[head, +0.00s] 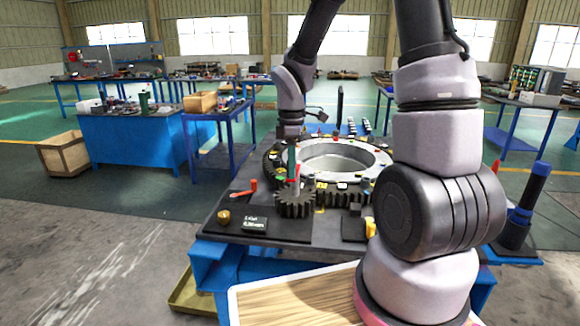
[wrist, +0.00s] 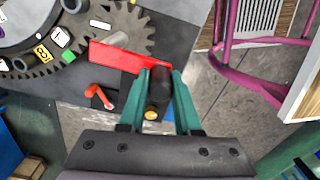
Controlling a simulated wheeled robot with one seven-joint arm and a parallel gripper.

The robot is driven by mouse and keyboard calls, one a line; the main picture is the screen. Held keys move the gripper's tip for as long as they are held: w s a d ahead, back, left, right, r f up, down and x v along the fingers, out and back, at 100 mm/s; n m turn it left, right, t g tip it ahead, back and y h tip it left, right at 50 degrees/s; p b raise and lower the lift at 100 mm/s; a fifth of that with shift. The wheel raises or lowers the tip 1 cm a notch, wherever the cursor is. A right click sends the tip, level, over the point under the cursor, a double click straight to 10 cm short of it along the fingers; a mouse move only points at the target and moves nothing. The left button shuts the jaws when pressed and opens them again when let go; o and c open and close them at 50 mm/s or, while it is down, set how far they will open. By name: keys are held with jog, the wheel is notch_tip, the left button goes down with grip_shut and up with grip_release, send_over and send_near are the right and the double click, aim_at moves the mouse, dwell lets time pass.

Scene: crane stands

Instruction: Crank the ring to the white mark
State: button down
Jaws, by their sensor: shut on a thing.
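The black toothed ring (head: 272,163) lies around a pale round hub on the stand, with small coloured tags on top. In the wrist view, the ring (wrist: 28,72) carries a yellow tag (wrist: 43,54) and a white tag (wrist: 61,37). I cannot tell whether that white tag is the task's mark. A dark pinion gear (head: 295,204) sits at the ring's near edge.
My arm hides the ring's right side. Blue workbenches stand behind.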

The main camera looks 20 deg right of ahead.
jog(key=shift+s, duration=0.1)
jog(key=c, duration=0.6)
grip_release()
jog(key=shift+d, duration=0.1)
notch_tip(320, 180, up, 11)
jog(key=shift+f, duration=0.1)
